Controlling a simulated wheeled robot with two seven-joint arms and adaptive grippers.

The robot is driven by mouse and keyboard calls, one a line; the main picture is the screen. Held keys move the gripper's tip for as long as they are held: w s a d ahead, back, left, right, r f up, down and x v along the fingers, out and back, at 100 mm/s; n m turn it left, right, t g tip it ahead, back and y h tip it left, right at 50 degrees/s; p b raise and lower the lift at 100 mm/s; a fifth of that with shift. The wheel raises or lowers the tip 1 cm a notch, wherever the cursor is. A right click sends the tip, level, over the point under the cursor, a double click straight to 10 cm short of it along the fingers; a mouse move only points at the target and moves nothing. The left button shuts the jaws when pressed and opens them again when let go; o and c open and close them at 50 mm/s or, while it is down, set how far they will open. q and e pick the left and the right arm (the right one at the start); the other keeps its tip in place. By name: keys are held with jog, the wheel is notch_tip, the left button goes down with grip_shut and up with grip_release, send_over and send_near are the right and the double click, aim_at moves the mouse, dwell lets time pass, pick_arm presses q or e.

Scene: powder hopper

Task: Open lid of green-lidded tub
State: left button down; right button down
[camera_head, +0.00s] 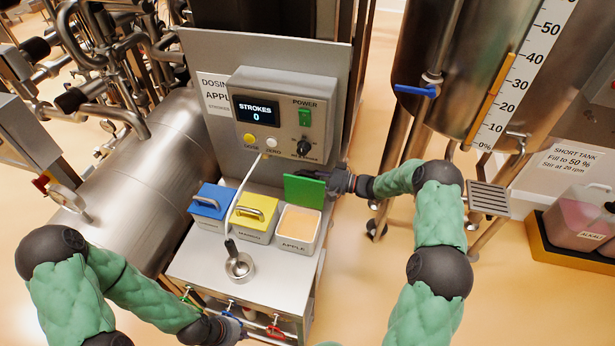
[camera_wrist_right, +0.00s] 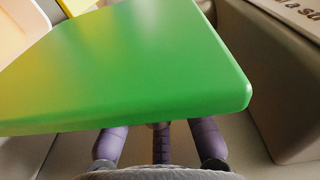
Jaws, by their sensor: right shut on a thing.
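The green lid (camera_head: 304,191) is raised and tilted up above the back of its tub (camera_head: 293,245), which is labelled APPLE. The tub is open and pale orange powder shows inside. My right gripper (camera_head: 338,181) comes in from the right and is shut on the green lid. In the right wrist view, the green lid (camera_wrist_right: 130,70) fills most of the picture and covers the fingertips, so the grip itself is hidden. My left gripper (camera_head: 228,326) is low, near the coloured valve handles below the bench front; its fingers are too unclear to read.
A yellow-lidded tub (camera_head: 252,217) and a blue-lidded tub (camera_head: 211,206) stand closed to the left. A control box (camera_head: 281,116) reading STROKES 0 is behind. A steel tank (camera_head: 440,60) stands right.

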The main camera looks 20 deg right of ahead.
jog(key=shift+w+d+r, duration=0.1)
jog(key=shift+d, duration=0.05)
jog(key=c, duration=1.2)
grip_release()
jog(key=shift+c, duration=0.2)
jog(key=v, duration=1.2)
